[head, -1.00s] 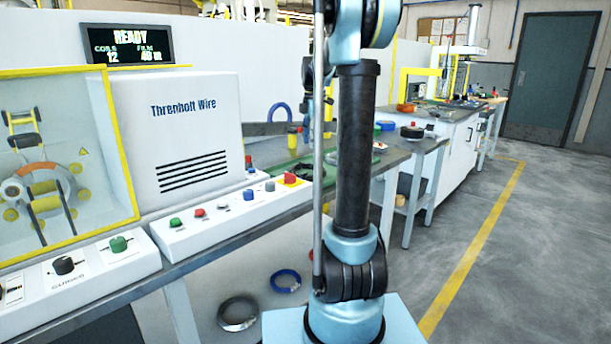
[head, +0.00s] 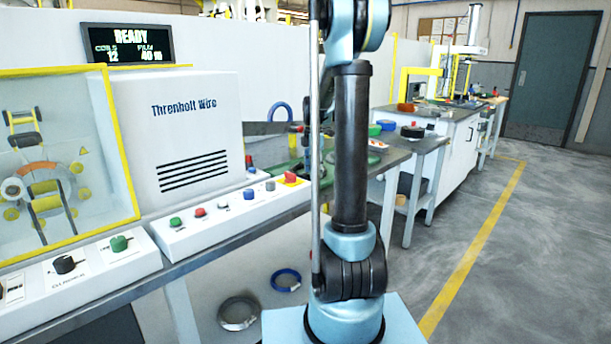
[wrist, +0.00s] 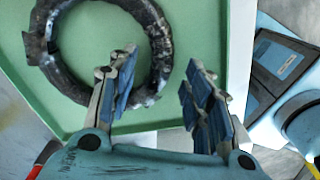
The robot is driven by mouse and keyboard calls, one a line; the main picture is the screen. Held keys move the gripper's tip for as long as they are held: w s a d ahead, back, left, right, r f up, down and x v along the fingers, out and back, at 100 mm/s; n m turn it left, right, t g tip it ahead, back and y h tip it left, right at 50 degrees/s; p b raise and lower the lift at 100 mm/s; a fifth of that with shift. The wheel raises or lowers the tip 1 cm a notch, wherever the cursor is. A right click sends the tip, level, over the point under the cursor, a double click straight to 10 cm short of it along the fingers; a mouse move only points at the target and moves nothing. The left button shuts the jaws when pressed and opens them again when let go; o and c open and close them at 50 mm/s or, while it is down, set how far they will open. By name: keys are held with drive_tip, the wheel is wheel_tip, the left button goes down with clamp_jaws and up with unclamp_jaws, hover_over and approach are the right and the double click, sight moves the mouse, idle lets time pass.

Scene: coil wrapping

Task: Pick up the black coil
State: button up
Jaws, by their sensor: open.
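The black coil (wrist: 65,78) is a thick dark ring lying flat on a green surface (wrist: 115,12) with a pale rim, at the upper left of the wrist view. Its top edge is cut off, and a loose flap sticks out at its left. My gripper (wrist: 160,72) is open and empty. I cannot tell whether the left finger touches the coil. In the head view my arm hides the coil and most of the gripper.
A blue ring (head: 280,113) stands behind the bench in the head view. The white wire machine (head: 195,125) and a row of knobs border the bench at left. A blue coil (head: 286,280) and a grey coil (head: 238,312) are low down. Open floor lies at right.

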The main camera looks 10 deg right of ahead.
drive_tip(key=shift+f, duration=0.9)
clamp_jaws()
drive_tip(key=shift+r, duration=0.1)
wheel_tip(320, 180, up, 10)
